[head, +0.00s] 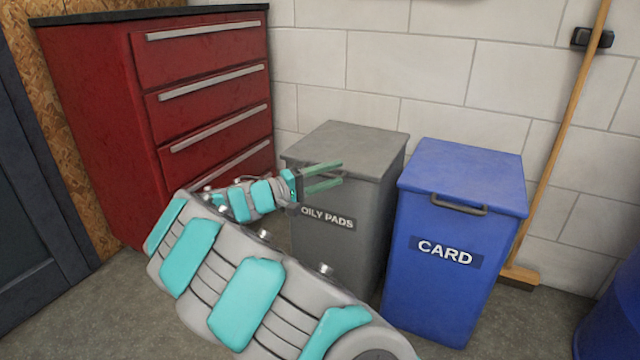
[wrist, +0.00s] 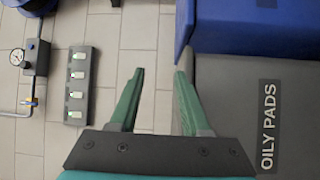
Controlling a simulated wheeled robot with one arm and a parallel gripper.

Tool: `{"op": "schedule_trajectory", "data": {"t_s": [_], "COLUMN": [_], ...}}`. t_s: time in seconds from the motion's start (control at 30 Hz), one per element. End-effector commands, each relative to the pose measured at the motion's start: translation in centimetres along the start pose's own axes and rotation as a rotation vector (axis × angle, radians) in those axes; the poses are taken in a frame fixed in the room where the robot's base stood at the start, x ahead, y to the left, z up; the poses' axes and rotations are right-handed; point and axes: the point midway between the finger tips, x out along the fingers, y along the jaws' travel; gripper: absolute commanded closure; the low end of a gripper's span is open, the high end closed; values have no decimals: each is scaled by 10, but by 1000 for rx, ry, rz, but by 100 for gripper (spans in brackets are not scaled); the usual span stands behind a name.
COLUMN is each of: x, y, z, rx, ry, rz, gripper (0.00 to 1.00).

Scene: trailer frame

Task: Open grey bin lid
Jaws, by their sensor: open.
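The grey bin (head: 350,250), labelled OILY PADS, stands left of the blue bin against the wall. Its flat grey lid (head: 350,150) is shut. My gripper (head: 341,174) is at the upper front of the bin, near the lid's front edge, with its green fingers apart and nothing between them. In the wrist view my gripper (wrist: 160,68) is also open, and the grey bin front (wrist: 225,100) with its label fills the right side. I cannot see a handle on the grey lid; my fingers cover part of that edge. I cannot tell whether they touch it.
A blue bin (head: 440,270) labelled CARD, with a handle (head: 459,205) on its lid, stands close on the right. A red drawer cabinet (head: 110,130) stands at the left. A broom (head: 560,140) leans on the wall. A blue object (head: 615,310) is at the right edge.

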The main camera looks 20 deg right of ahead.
Motion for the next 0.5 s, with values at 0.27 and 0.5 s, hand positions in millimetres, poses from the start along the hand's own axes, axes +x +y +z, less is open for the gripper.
{"op": "schedule_trajectory", "data": {"t_s": [0.27, 0.5], "x": [-52, -49], "y": [-63, -67], "z": [-68, -78], "rx": [17, 23], "ry": [197, 224], "rz": [85, 95], "gripper": [53, 53]}}
